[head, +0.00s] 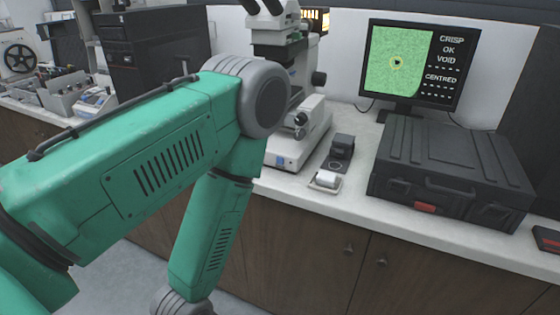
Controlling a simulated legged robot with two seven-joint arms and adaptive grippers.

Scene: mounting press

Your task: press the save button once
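I cannot pick out a button marked save. A small black device (342,146) stands on the counter right of the microscope (284,110), with a dark round part on its front plate. A small tray with a white piece (327,180) lies in front of it. A dark box with a red top part (547,240) is cut off at the right edge. The monitor (417,62) shows a green image with a small ringed dark spot and the words CRISP, OK, VOID and CENTRED. My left arm crosses the left half, bent downward; its gripper is out of view. My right gripper is not seen.
A large black case (452,172) fills the counter below the monitor. A black computer tower (156,50) and bench equipment (62,85) stand at the left. Wooden cabinet doors (310,228) are below the counter (375,207), whose front strip is clear.

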